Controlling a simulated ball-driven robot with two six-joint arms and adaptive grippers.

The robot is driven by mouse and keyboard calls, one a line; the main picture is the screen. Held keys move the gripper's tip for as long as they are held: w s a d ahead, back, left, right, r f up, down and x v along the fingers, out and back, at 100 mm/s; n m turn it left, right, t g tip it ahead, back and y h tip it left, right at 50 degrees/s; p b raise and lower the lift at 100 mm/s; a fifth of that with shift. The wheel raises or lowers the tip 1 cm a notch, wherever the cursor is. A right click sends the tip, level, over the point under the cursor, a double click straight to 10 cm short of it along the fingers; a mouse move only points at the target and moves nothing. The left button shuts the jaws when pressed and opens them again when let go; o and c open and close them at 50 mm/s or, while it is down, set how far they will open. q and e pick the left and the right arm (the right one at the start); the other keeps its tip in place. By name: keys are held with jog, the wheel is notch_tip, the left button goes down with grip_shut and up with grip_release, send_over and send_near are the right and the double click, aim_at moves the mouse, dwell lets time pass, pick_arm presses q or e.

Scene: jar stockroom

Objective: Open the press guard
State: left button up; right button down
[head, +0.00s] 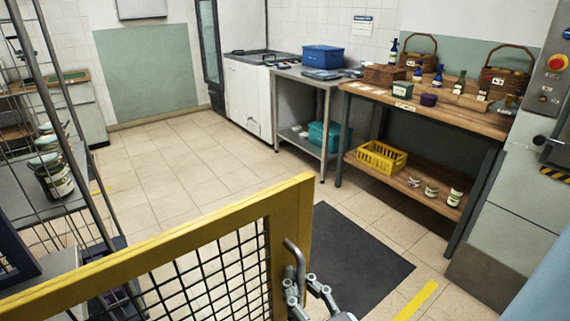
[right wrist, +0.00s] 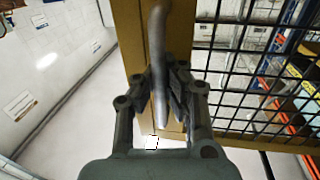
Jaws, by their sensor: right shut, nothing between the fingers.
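The press guard (head: 289,212) is a yellow frame with black wire mesh, standing upright in the foreground of the head view. Its frame post also shows in the right wrist view (right wrist: 128,35), with mesh to the right. A grey bent bar handle (head: 291,250) is on the guard's right post; it also runs down the middle of the right wrist view (right wrist: 157,40). My right gripper (head: 308,286) is at the handle's lower part. Its fingers (right wrist: 161,88) lie close by the bar, shut with nothing gripped. My left gripper is out of view.
A grey cabinet with a red button (head: 557,63) stands at the right edge. A wooden bench (head: 440,112) holds jars, bottles and baskets. A dark floor mat (head: 350,265) lies beyond the guard. A wire rack with jars (head: 55,180) is at left. The middle floor is clear.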

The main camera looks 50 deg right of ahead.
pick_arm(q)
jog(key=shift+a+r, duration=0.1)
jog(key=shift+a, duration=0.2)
pick_arm(e)
jog(key=shift+s+a, duration=0.15)
jog(key=shift+s, duration=0.15)
jog(key=c, duration=2.1)
grip_release()
jog(key=o, duration=0.7)
jog(key=shift+o, duration=0.2)
